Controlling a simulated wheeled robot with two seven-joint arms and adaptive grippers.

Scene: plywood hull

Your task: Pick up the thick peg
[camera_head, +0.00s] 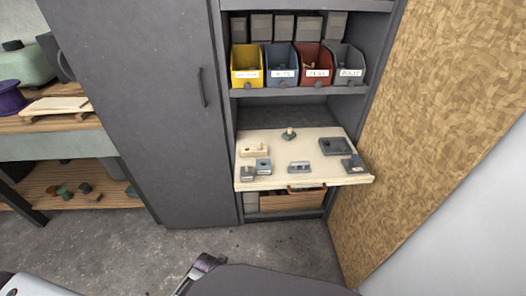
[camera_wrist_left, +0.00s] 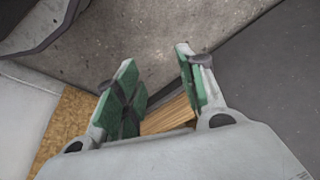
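On the pull-out shelf board (camera_head: 275,180) in the head view lie several small parts. A small upright dark piece with a pale base (camera_head: 289,134) stands near the back middle. A pale wooden block (camera_head: 254,151) lies at the back left. I cannot tell which of these small parts, if any, is the thick peg. My left gripper (camera_wrist_left: 157,72) shows in the left wrist view, with its two green-padded fingers apart and nothing between them. It is not clearly visible in the head view. My right gripper is not in view.
Small grey blocks (camera_head: 263,165) and a dark grey tray-like part (camera_head: 333,147) share the board. Yellow, blue, red (camera_head: 314,68) and grey bins stand above. A closed cabinet door (camera_head: 150,100) is left, a chipboard panel (camera_head: 430,110) right. Concrete floor lies open in front.

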